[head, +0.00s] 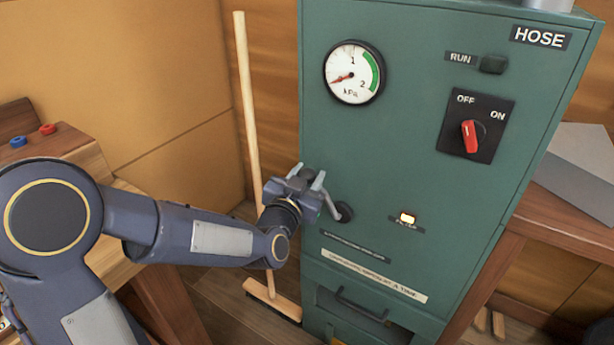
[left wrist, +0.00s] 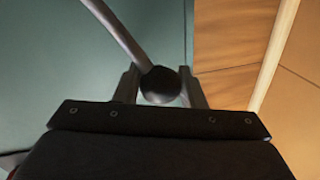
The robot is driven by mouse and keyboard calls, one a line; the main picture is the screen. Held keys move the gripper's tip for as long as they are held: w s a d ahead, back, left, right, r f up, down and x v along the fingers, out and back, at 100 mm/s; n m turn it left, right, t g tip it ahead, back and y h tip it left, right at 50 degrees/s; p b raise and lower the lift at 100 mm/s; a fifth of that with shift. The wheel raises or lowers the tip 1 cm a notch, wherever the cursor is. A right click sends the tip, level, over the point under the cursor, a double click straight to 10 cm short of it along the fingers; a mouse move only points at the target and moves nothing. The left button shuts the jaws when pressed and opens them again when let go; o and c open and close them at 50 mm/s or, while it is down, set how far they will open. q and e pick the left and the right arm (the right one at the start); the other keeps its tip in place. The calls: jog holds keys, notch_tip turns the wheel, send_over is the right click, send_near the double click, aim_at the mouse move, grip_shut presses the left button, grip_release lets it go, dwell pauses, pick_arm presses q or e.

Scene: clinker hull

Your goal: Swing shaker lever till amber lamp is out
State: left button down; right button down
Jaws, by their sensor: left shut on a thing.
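The shaker lever (head: 331,207) is a grey bent arm on the front of the green cabinet (head: 420,160). Its pivot is a dark hub, and the arm slants up and left from it. My left gripper (head: 306,184) is at the lever's free end. In the left wrist view my left gripper (left wrist: 162,86) is shut on the lever's dark ball knob (left wrist: 160,85), with a finger on each side. The amber lamp (head: 407,217) is lit, right of the lever. My right gripper is not in view.
The pressure gauge (head: 354,72) has its needle at the low end, left of the green band. The RUN lamp (head: 492,64) is dark. A broom (head: 250,130) stands left of the cabinet, close to my left arm.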

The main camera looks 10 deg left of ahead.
pick_arm(q)
jog(key=shift+s+d+r+m, duration=0.15)
jog(key=shift+d+r+m, duration=0.05)
jog(key=shift+d+m, duration=0.35)
jog(key=shift+s+d+r+m, duration=0.15)
jog(key=shift+d+m, duration=0.3)
jog(key=shift+d, duration=0.05)
jog(key=d+m, duration=0.2)
jog(key=s+d+m+t+b, duration=0.1)
jog(key=d+m, duration=0.1)
jog(key=m, duration=0.1)
jog(key=s+d+m+h, duration=0.1)
jog(key=d+m, duration=0.1)
jog(key=d, duration=0.1)
jog(key=shift+s+d+r+m+t+b, duration=0.1)
jog(key=shift+s+m+t+b, duration=0.05)
jog(key=shift+m+t+b, duration=0.15)
jog(key=shift+s+d+f+m+h+b, duration=0.15)
jog(key=shift+d+f+m, duration=0.05)
jog(key=shift+d+m, duration=0.3)
jog(key=shift+s+d+f+m+h+b, duration=0.1)
jog(key=shift+s+d+f+m+h, duration=0.1)
jog(key=shift+d+m, duration=0.35)
jog(key=shift+s+d+f+m+h+b, duration=0.1)
jog(key=shift+d+f+m+h+b, duration=0.15)
jog(key=shift+m, duration=0.4)
jog(key=shift+d, duration=0.1)
jog(key=c, duration=1)
grip_release()
jog(key=shift+r, duration=0.1)
